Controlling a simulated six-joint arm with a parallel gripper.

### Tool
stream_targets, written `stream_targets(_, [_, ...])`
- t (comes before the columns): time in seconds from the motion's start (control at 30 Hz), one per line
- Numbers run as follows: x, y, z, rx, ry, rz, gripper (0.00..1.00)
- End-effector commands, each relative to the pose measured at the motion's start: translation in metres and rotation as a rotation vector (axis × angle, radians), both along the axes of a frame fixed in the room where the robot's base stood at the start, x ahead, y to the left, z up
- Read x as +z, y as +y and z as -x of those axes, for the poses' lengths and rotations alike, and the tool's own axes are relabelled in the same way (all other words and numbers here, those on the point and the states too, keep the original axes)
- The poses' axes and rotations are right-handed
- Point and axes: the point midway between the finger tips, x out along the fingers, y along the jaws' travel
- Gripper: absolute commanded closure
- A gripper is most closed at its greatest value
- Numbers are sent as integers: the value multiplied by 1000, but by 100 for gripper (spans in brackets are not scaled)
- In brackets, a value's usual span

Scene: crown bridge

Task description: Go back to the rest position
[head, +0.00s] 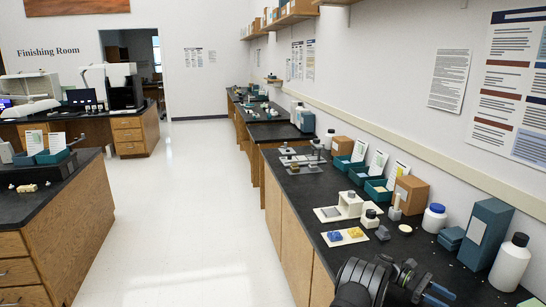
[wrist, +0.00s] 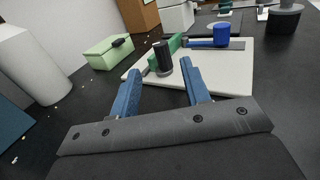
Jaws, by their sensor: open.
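My gripper (head: 438,294) is at the bottom right of the head view, over the near part of the black bench (head: 312,200). In the wrist view its two blue fingers (wrist: 160,68) are spread apart with nothing held between them. Beyond the fingertips lies a pale board (wrist: 228,85). A small black cylinder (wrist: 163,58) stands on it, seen in line with the gap between the fingers. A blue round piece (wrist: 221,35) is farther back on the board. I cannot tell whether the fingers are close to the board.
A light green box (wrist: 108,53) and a white bottle (wrist: 30,65) stand to the left in the wrist view. In the head view, a white black-capped bottle (head: 510,265) and a teal box (head: 485,233) stand right of my gripper. The aisle floor (head: 205,200) is clear.

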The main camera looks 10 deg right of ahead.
Motion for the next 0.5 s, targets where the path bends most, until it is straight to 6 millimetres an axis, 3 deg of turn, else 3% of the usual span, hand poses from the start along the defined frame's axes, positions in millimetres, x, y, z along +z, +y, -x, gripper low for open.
stream_targets(0.5, [0,-51,93,-2,0,-1,57])
